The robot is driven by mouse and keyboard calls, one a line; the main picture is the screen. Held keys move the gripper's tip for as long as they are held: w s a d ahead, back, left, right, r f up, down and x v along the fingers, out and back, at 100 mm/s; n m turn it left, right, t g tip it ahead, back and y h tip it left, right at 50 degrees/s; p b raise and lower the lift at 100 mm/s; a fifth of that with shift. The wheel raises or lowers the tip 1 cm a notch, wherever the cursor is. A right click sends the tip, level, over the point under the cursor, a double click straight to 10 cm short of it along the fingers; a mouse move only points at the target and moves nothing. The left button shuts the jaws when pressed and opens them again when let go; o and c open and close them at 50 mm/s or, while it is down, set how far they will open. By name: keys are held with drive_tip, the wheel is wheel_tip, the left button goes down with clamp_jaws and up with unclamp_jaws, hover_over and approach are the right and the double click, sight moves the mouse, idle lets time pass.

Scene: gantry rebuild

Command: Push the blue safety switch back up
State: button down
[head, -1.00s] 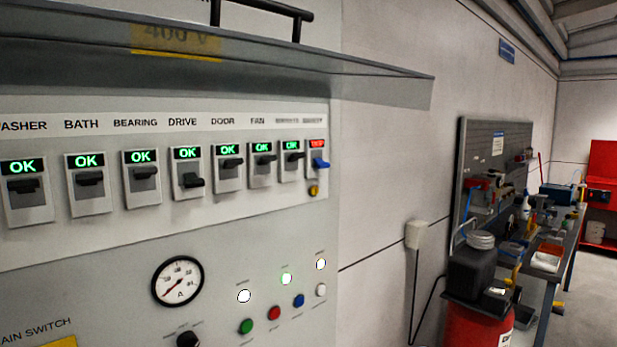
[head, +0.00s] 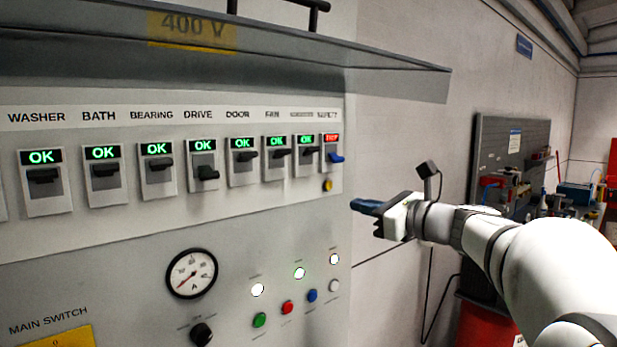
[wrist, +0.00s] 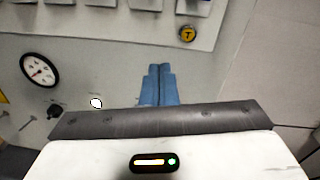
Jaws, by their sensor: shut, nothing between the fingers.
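The blue safety switch (head: 336,158) is at the right end of the breaker row in the head view. Its small display (head: 331,138) is red and seems to read TRIP. Its lever sits low, below the display. A yellow round button (head: 327,185) is just under it and also shows in the wrist view (wrist: 187,34). My gripper (head: 366,206) is to the right of and below the switch, apart from it. Its blue fingers (wrist: 158,84) are together and empty, pointing toward the panel. The wrist view does not clearly show the blue lever.
Several breakers with green OK displays (head: 157,149) fill the row to the left. A grey hood (head: 300,55) juts out above. Lamps and coloured buttons (head: 287,307) and a gauge (head: 191,273) are below. A workbench board (head: 510,160) stands behind my arm.

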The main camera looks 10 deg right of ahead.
sight(335, 157)
drive_tip(key=d+r+m, duration=0.1)
drive_tip(key=w+d+r+m+t, duration=0.1)
drive_tip(key=d+r+m+t, duration=0.1)
drive_tip(key=shift+w+d+r, duration=0.2)
drive_tip(key=shift+w+r, duration=0.1)
drive_tip(key=shift+r, duration=0.05)
drive_tip(key=p+x, duration=0.3)
drive_tip(key=x, duration=0.7)
drive_tip(key=shift+s, duration=0.1)
